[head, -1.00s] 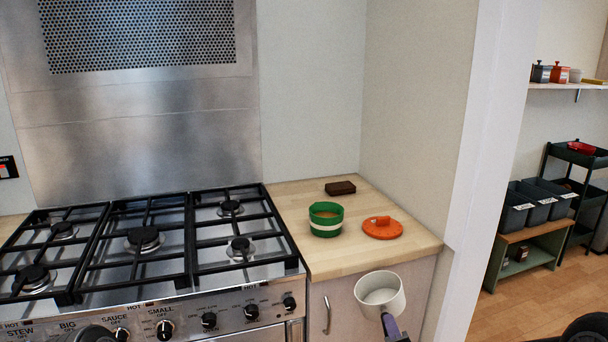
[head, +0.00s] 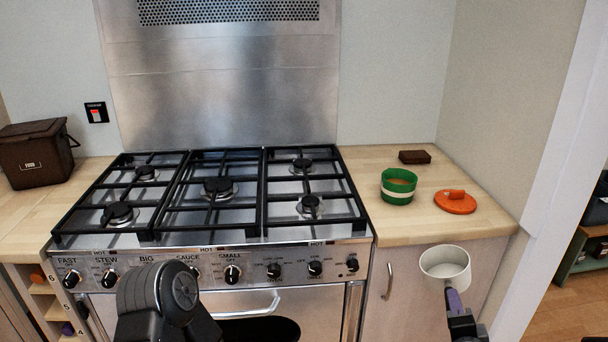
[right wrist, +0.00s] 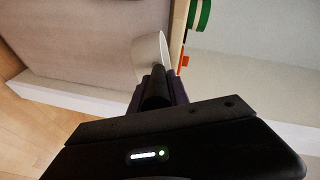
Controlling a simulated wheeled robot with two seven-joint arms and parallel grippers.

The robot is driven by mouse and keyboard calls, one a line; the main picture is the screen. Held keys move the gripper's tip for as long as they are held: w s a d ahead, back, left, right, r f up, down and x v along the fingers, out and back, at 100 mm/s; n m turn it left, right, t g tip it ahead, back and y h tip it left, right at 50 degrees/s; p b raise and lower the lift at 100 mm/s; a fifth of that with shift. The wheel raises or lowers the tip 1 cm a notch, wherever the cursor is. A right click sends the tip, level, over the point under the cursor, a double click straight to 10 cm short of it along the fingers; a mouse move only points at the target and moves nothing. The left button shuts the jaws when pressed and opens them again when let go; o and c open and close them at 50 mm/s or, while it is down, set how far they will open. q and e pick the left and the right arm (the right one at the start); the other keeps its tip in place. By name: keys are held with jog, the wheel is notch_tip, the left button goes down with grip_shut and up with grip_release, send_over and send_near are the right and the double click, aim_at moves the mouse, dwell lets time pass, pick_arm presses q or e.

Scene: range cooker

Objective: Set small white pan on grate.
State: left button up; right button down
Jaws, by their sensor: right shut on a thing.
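The small white pan (head: 445,266) is held upright in front of the right-hand cupboard, below the worktop's front edge. My right gripper (head: 456,304) is shut on its handle. In the right wrist view the pan (right wrist: 150,58) shows edge-on beyond the gripper (right wrist: 157,88). The black grate (head: 213,190) covers the cooker top, to the left of the pan, and nothing stands on it. A black part of my left arm shows at the bottom; the left gripper's fingers are not seen.
On the right worktop (head: 420,228) stand a green pot (head: 398,186) with a white band, an orange lid (head: 455,202) and a dark brown block (head: 414,157). A brown bin (head: 38,152) stands on the left worktop. Knobs line the cooker front. A wall closes the right side.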

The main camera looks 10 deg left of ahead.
jog(key=shift+r, duration=0.1)
jog(key=s, duration=0.1)
jog(key=s+r, duration=0.2)
jog(key=s, duration=0.1)
jog(key=shift+s, duration=0.1)
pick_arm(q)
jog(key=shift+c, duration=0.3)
